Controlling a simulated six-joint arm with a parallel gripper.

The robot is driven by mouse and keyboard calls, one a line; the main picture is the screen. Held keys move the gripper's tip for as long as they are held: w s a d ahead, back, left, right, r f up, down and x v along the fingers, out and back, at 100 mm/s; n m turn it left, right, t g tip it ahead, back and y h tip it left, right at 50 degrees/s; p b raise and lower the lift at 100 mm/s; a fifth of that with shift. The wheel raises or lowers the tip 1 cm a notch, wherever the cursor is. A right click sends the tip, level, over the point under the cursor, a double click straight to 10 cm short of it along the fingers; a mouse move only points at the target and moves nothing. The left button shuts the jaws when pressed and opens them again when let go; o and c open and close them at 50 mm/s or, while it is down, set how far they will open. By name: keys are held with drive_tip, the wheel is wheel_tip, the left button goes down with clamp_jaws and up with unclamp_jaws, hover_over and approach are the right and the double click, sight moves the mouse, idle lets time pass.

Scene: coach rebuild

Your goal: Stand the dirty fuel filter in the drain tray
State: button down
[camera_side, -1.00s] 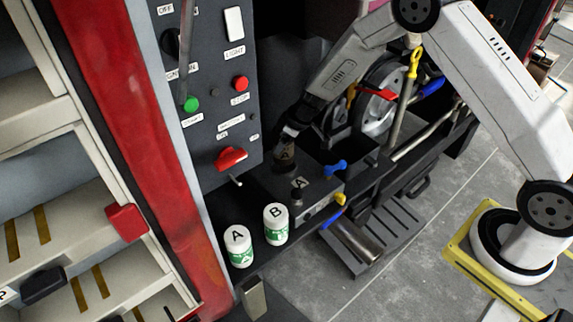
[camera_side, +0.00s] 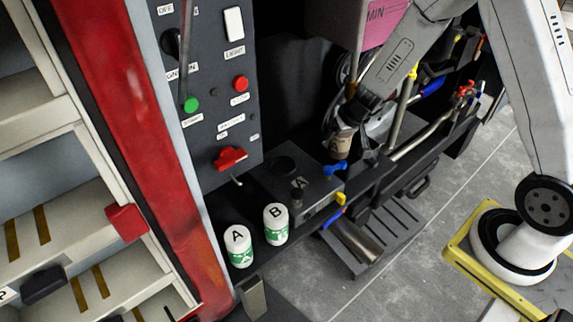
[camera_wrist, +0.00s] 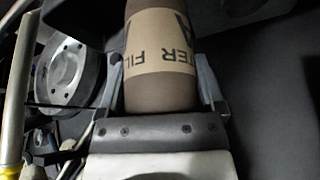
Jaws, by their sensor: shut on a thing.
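The dirty fuel filter (camera_side: 341,146), a brown cylinder with a tan label, is held off its mount in the side view. My gripper (camera_side: 350,130) is shut around it. In the wrist view the filter (camera_wrist: 160,75) sits between the two fingers, with its "FILTER A" label readable. The dark mount block (camera_side: 318,182) marked A shows a bare round seat on top, to the lower left of the filter. A dark open box (camera_side: 372,172) below and right of the filter may be the drain tray; I cannot tell for sure.
Two white-and-green filters, A (camera_side: 238,246) and B (camera_side: 276,224), stand on the dark ledge in front. A blue lever (camera_side: 335,167) rises close below the held filter. A pulley wheel (camera_wrist: 75,83), pipes and hoses crowd the area behind and right.

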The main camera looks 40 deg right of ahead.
drive_tip(key=s+d+r+m+h, duration=0.1)
drive_tip(key=s+d+m, duration=0.1)
drive_tip(key=s, duration=0.3)
drive_tip(key=s+d+r+m+g+h, duration=0.1)
drive_tip(key=s+d+m, duration=0.2)
drive_tip(key=s+m, duration=0.1)
drive_tip(key=shift+s+d+h, duration=0.2)
drive_tip(key=shift+s+h, duration=0.2)
drive_tip(key=shift+s, duration=0.35)
hover_over(348, 161)
wheel_tip(348, 161, down, 9)
drive_tip(key=shift+f, duration=0.15)
drive_tip(key=shift+f, duration=0.1)
drive_tip(key=shift+w+f, duration=0.15)
drive_tip(key=shift+f, duration=1.6)
drive_tip(key=shift+f, duration=0.15)
